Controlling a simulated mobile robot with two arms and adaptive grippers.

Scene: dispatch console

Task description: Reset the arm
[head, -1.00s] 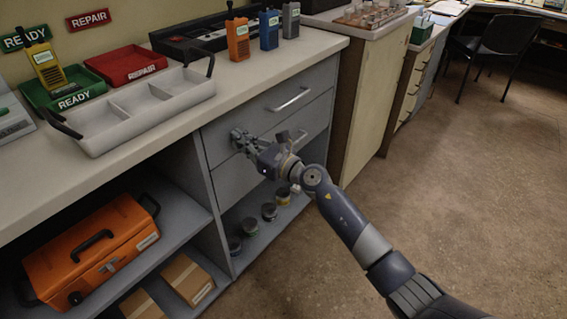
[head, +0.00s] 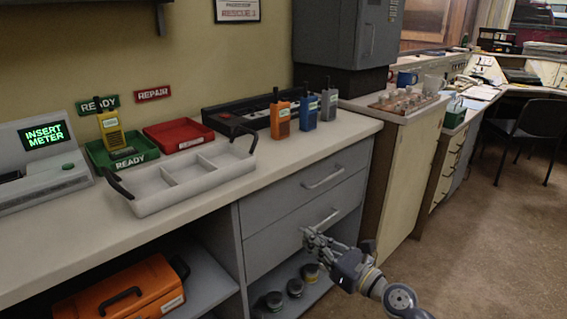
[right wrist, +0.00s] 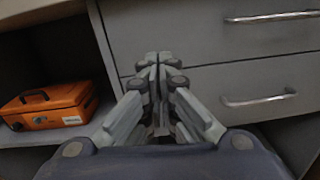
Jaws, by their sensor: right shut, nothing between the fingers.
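My right gripper (head: 308,236) is shut and empty in front of the grey drawer unit. In the head view its fingertips overlap the lower drawer (head: 285,235), just below that drawer's handle (head: 322,219). In the right wrist view the shut fingers (right wrist: 152,62) point toward the drawer fronts, left of the lower handle (right wrist: 258,98) and apart from it. Both drawers look closed, including the upper drawer (head: 290,195). My left gripper is not in view.
A white divided tray (head: 150,204), green tray (head: 140,147), red tray (head: 165,132) and orange, blue and grey radios (head: 307,112) stand on the counter. An orange toolbox (head: 130,290) sits on the shelf below. Open floor (head: 470,240) lies to the right.

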